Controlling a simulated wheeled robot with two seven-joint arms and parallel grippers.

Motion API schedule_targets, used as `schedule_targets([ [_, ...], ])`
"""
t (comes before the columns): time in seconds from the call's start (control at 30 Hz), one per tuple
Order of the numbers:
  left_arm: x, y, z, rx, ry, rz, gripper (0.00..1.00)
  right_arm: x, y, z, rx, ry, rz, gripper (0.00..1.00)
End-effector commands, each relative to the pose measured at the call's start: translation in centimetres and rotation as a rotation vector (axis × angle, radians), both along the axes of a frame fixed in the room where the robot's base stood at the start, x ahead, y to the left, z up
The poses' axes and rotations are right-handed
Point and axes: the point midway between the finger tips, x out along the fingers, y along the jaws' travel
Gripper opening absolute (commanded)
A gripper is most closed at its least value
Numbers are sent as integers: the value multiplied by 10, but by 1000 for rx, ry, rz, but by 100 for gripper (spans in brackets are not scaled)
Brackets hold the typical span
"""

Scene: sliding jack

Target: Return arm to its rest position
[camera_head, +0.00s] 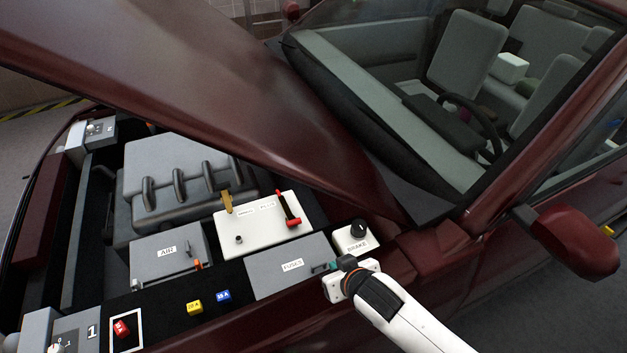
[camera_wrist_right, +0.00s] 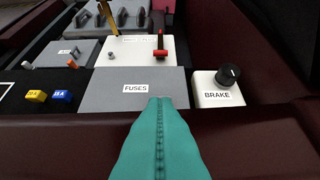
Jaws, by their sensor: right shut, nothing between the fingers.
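My right arm (camera_head: 415,318) comes in from the lower right in the head view, over the car's dark red fender. My right gripper (camera_head: 322,268) is shut and empty at the front right corner of the grey FUSES box (camera_head: 290,265). In the right wrist view the teal fingers of my gripper (camera_wrist_right: 160,103) are pressed together and point at the FUSES box (camera_wrist_right: 125,88). The BRAKE box with its black knob (camera_head: 357,230) is just beyond and to the right of the gripper. My left gripper is not in view.
The open hood (camera_head: 190,80) hangs over the engine bay. A white panel (camera_head: 262,222) bears a red lever (camera_head: 289,210) and a yellow lever (camera_head: 227,200). A grey AIR box (camera_head: 165,255) and yellow and blue fuses (camera_head: 194,308) lie left. The side mirror (camera_head: 572,238) juts out right.

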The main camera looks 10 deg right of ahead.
Motion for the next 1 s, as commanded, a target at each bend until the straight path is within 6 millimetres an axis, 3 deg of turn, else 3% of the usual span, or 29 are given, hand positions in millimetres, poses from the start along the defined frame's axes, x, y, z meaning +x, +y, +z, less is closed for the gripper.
schedule_targets([
  [0.13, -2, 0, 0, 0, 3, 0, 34, -2, -1, 0, -1, 6, -1, 0],
  [0.23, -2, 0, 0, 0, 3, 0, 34, -17, -4, -1, -8, 44, -11, 0],
  [0.5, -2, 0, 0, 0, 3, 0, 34, -99, -33, -2, -64, 265, -41, 0],
  [0.87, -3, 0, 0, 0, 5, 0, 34, -186, -67, 5, -120, 494, -40, 0],
  [1.0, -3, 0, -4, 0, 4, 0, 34, -181, -67, -24, -127, 514, -34, 0],
])
